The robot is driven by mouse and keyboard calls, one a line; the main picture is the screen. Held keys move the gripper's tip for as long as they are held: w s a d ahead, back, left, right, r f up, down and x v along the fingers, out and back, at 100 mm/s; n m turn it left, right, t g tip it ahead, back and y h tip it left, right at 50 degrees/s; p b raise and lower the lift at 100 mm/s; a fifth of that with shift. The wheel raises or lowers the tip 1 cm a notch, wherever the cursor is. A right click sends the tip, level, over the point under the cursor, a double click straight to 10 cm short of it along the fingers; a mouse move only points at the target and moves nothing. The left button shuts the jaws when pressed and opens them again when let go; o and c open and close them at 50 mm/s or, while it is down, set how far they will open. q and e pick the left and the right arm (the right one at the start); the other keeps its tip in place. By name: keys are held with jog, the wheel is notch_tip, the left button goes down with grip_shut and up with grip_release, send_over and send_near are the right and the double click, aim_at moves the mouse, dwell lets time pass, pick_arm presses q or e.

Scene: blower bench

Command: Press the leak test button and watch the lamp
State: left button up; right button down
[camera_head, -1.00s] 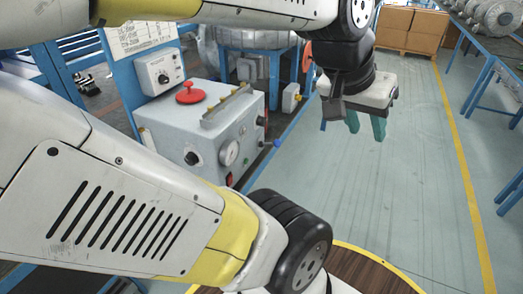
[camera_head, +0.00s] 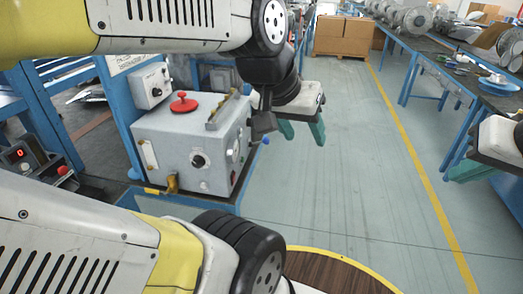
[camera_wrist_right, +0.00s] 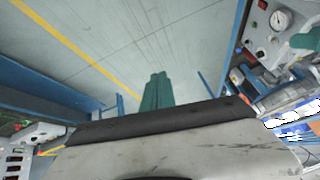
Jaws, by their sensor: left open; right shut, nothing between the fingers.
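A pale grey test box (camera_head: 165,150) stands on a blue bench at centre left in the head view. It has a red knob (camera_head: 184,103) on top, a gauge (camera_head: 232,156), a black dial and a small red switch (camera_head: 234,177) on its faces. I cannot tell which control is the leak test button or which part is the lamp. My left gripper (camera_head: 302,134) is open and empty, right of the box and apart from it. My right gripper (camera_head: 457,174) is at the right edge, shut and empty; its closed teal fingers show in the right wrist view (camera_wrist_right: 157,91).
A unit with a red digit display (camera_head: 17,154) and a red button (camera_head: 63,170) is at the left edge. A small control box (camera_head: 152,85) is mounted behind the test box. Cardboard boxes (camera_head: 342,36) stand at the back. The floor between the benches is clear.

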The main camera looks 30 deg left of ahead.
aim_at(242, 160)
jog(key=w+a+f+t, duration=0.1)
jog(key=w+a, duration=0.2)
jog(key=w, duration=0.6)
jog(key=w+a+f, duration=0.2)
jog(key=w+a, duration=0.1)
jog(key=w, duration=0.5)
jog(key=w+a+f+n+t+y, duration=0.1)
jog(key=w+a+f, duration=0.2)
jog(key=w+a, duration=0.2)
jog(key=w+a+f+y, duration=0.1)
jog(key=w+a+f, duration=0.2)
jog(key=w+a, duration=0.2)
jog(key=s+a+f+m+y, duration=0.1)
jog(key=a+f+y, duration=0.8)
jog(key=a+f, duration=1.6)
jog(key=a, duration=0.3)
jog(key=shift+s, duration=0.1)
jog(key=s+a, duration=0.2)
jog(key=a, duration=0.6)
jog(key=shift+a, duration=0.3)
